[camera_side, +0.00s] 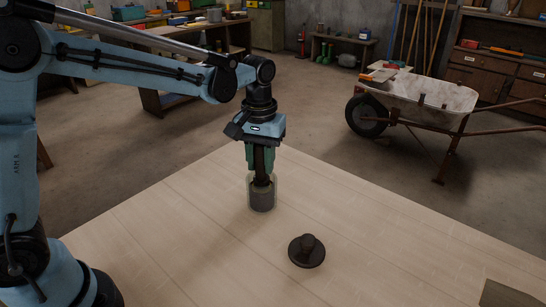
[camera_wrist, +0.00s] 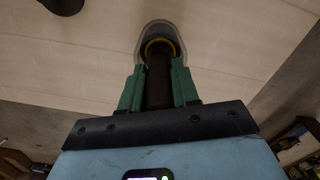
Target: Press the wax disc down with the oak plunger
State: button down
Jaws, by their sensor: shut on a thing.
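My gripper (camera_side: 262,172) points down over the table with its green fingers shut on a dark upright plunger (camera_side: 261,160). The plunger's lower end reaches into a clear glass jar (camera_side: 250,197), which stands on the table with a dark grey mass inside. In the wrist view the plunger (camera_wrist: 158,85) runs between the fingers into the jar (camera_wrist: 141,36). A thin yellow ring (camera_wrist: 176,46) shows around its far end; I cannot tell if this is the wax disc. The fingertips are at about the height of the jar's rim.
A dark round lid-like piece with a knob (camera_side: 306,251) lies on the pale wooden table (camera_side: 400,250), right and nearer the camera than the jar. The table around both is clear. A wheelbarrow (camera_side: 430,95) stands on the floor beyond.

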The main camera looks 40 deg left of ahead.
jog(key=shift+r, duration=4.5)
